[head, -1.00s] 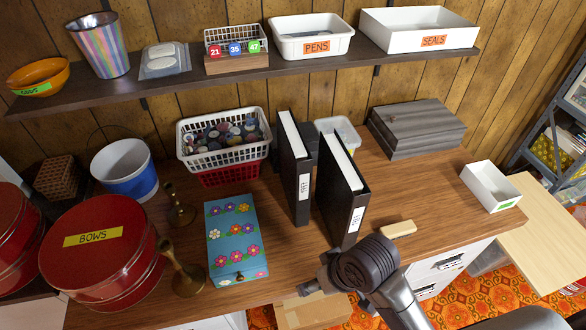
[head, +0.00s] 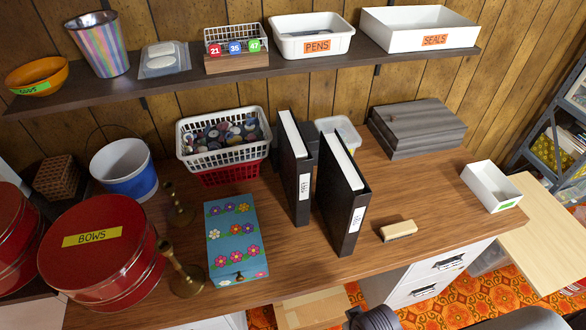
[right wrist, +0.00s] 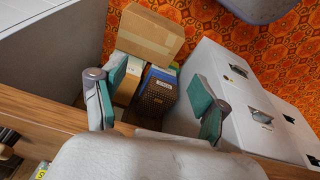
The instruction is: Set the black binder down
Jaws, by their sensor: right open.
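Two black binders stand upright on the wooden desk (head: 270,235), with white label strips on their spines. The right binder (head: 345,215) stands nearer the front edge; the left binder (head: 296,170) is beside it with a gap between. Both rest on the desktop, untouched. My right gripper shows in the right wrist view (right wrist: 157,88), open and empty, its teal-padded fingers wide apart over the front of the desk. In the head view only a dark part of my right arm shows at the bottom edge. My left gripper is not in view.
A wooden-backed brush (head: 398,230) lies right of the binders. A flowered blue box (head: 235,240) lies left. A grey wooden box (head: 418,128) and a white tray (head: 490,187) stand to the right. Cardboard boxes (right wrist: 148,38) sit below the desk.

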